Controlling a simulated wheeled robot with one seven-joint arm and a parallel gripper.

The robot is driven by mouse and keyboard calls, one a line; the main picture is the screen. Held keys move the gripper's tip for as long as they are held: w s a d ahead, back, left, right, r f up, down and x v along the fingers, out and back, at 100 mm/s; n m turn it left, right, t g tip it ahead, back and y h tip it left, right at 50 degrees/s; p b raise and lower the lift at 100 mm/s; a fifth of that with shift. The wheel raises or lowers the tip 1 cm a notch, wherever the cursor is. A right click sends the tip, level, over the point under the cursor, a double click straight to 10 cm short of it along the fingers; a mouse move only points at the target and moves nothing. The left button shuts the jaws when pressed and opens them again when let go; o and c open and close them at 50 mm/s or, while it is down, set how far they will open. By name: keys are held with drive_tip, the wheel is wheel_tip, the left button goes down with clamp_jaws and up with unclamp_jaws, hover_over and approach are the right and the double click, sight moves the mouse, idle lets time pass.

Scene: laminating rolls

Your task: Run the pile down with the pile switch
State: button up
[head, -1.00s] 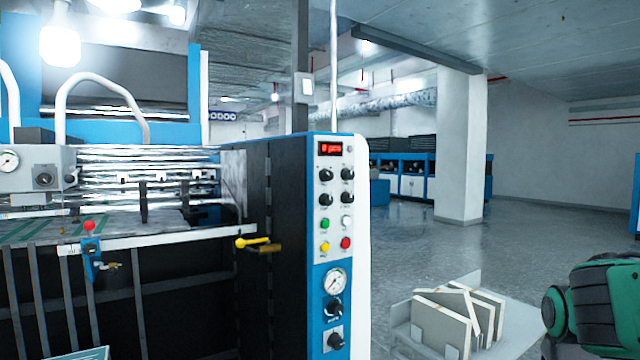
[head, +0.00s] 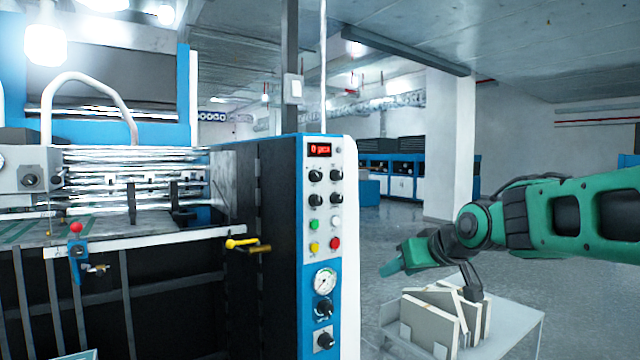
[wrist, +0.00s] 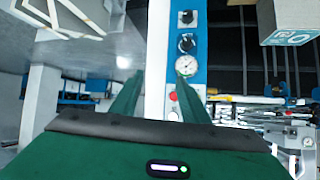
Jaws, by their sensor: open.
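The blue control panel (head: 312,270) on the machine's white-edged cabinet carries dark knobs, coloured buttons, a round gauge (head: 324,281) and a red display. Below the gauge are a dark round knob (head: 323,308) and a dark switch on a square plate (head: 325,340). The labels are too small to read, so I cannot tell which is the pile switch. In the wrist view the panel appears upside down, with the square-plate switch (wrist: 187,18) at the top. My green gripper (head: 392,267) is open, right of the panel and apart from it; its two fingers (wrist: 160,78) show nothing held.
A pale cart (head: 520,335) with upright boards (head: 432,318) stands below my arm. A yellow-handled lever (head: 245,243) sticks out left of the panel. A blue bracket with a red knob (head: 76,228) is on the feed table. The floor behind is clear to the pillar (head: 450,150).

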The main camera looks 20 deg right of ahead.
drive_tip(key=w+a+r+n+t+y, duration=0.2)
drive_tip(key=w+a+r+t+y, duration=0.3)
drive_tip(key=r, duration=0.6)
drive_tip(key=n+t, duration=0.1)
drive_tip(key=n, duration=0.1)
approach(319, 178)
drive_tip(key=x, duration=0.8)
drive_tip(key=shift+w, duration=0.2)
drive_tip(key=shift+c, duration=0.2)
clamp_jaws()
